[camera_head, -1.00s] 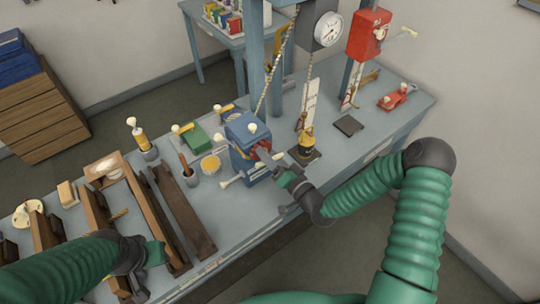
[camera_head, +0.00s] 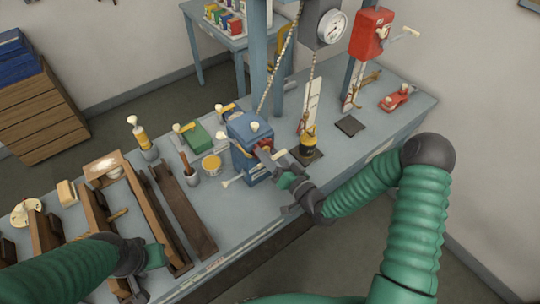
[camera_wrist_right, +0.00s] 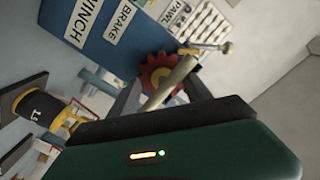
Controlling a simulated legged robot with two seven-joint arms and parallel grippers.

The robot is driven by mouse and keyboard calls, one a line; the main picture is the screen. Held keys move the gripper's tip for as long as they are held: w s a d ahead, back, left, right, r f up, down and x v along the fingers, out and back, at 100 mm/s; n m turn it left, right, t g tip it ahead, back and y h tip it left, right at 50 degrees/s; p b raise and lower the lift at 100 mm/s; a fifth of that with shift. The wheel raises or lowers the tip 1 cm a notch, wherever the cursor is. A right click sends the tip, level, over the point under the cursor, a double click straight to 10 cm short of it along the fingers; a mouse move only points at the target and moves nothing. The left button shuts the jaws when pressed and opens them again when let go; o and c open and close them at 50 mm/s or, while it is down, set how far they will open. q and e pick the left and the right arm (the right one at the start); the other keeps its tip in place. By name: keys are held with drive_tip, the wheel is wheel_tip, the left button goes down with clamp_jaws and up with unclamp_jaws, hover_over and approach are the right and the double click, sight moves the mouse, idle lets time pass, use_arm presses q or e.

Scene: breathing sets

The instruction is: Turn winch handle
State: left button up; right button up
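The blue winch (camera_head: 250,138) stands at the front edge of the bench. Its blue housing (camera_wrist_right: 112,28), with WINCH and BRAKE labels, and its red gear (camera_wrist_right: 160,72) show in the right wrist view. A pale cylindrical bar (camera_wrist_right: 172,84), seemingly the winch handle, lies in front of the gear. My right gripper (camera_head: 272,158) is at the winch's right front. In the wrist view its dark fingers (camera_wrist_right: 163,92) are apart, with the bar between them and gaps visible; firm contact is unclear. My left gripper (camera_head: 138,288) is at the lower left, away from the winch; its opening is unclear.
A black and yellow weight (camera_head: 308,143) hangs close to the right of the winch. Wooden channels (camera_head: 180,205) and a yellow-topped cup (camera_head: 211,164) lie to the left. A red box with a crank (camera_head: 370,35) and a dial gauge (camera_head: 331,27) stand behind.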

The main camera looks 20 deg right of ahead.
drive_tip(key=o, duration=0.3)
drive_tip(key=shift+a, duration=0.15)
drive_tip(key=shift+o, duration=0.2)
drive_tip(key=shift+s, duration=0.3)
drive_tip(key=v, duration=1.6)
drive_tip(key=shift+d+p, duration=0.25)
drive_tip(key=shift+p, duration=0.15)
drive_tip(key=shift+c, duration=0.3)
